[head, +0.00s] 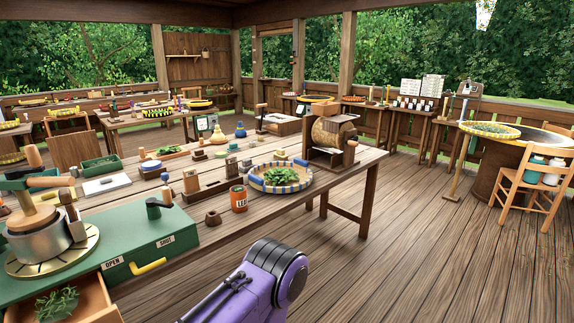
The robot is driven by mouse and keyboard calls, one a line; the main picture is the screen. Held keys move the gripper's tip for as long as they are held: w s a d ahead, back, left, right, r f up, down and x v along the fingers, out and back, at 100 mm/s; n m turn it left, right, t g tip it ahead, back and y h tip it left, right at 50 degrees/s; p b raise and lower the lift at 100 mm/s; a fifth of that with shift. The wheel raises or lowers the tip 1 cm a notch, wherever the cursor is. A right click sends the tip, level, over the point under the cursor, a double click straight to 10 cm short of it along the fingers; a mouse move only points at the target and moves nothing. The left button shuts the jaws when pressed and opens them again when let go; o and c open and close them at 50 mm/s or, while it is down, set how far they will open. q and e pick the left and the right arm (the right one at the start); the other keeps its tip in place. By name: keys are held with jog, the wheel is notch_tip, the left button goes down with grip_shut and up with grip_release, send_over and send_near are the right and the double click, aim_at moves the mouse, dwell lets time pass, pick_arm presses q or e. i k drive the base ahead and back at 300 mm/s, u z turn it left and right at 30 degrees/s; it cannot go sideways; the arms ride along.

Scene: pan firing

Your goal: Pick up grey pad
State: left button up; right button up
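I cannot pick out a grey pad with certainty. A flat, pale grey-white slab (107,184) lies on the long wooden table at the left, in front of a green tray; it may be the pad, but it is too small to tell. A purple and black link of my own arm shows at the bottom centre. Neither of my grippers is in view, so I cannot see whether they hold anything.
The long table (345,166) also holds a green box (165,227) with a metal pot (38,240), an orange can (238,199) and a basket of leaves (281,178). An open drawer (85,305) juts out at lower left.

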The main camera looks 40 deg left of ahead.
aim_at(246, 164)
jog(key=z, duration=0.2)
jog(key=i, duration=0.9)
jog(key=u, duration=0.8)
jog(key=i, duration=0.6)
jog(key=u, duration=0.75)
